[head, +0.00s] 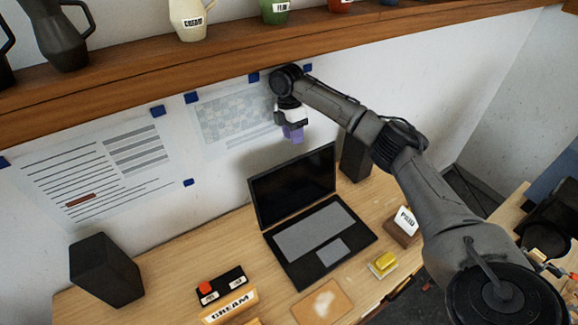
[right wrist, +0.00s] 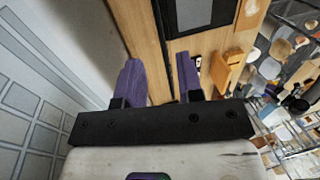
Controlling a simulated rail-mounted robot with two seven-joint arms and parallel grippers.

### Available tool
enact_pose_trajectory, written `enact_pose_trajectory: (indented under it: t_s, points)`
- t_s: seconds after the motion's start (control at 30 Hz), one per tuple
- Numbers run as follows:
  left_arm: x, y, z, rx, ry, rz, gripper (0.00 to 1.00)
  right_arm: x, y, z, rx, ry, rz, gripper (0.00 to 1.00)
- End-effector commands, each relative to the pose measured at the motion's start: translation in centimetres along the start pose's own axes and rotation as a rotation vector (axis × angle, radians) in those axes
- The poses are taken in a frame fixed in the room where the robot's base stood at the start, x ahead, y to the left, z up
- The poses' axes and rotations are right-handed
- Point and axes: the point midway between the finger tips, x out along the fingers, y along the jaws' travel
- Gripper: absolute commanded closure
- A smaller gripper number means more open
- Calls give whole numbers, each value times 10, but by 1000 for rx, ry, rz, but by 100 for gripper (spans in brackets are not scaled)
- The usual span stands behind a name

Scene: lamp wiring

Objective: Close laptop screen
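The black laptop stands open on the wooden desk, with its dark screen (head: 293,186) raised and its grey keyboard base (head: 314,234) flat. In the right wrist view the grey and black laptop base (right wrist: 196,14) shows in part at the top. My right gripper (head: 292,135) hangs with purple fingers pointing down, above the screen's top edge and near the back wall, apart from the laptop. In the right wrist view the two fingers of the right gripper (right wrist: 160,82) are spread with nothing between them. My left gripper is not in view.
Black speakers stand left (head: 106,270) and behind the laptop (head: 354,158). A red-buttoned box (head: 221,286), a CREAM sign (head: 230,307), a yellow block (head: 383,264) and a PKID-like sign block (head: 404,224) lie around it. A wooden shelf (head: 230,59) with jugs runs above.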

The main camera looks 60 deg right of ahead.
Motion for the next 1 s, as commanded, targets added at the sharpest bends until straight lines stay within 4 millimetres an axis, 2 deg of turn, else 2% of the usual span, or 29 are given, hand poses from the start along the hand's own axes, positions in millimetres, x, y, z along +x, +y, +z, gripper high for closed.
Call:
enact_pose_trajectory:
  t_s: [0.3, 0.5, 0.7, 1.0]
  points:
    - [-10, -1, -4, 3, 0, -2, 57, 59, -1, 0, -1, -3, -3, 66]
    - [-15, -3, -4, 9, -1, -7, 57, 87, -1, 0, -1, -1, -2, 66]
    - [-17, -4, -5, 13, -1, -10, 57, 104, 0, 0, -1, -1, -2, 66]
    - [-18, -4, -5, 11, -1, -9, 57, 110, 0, 0, -1, 0, 0, 66]
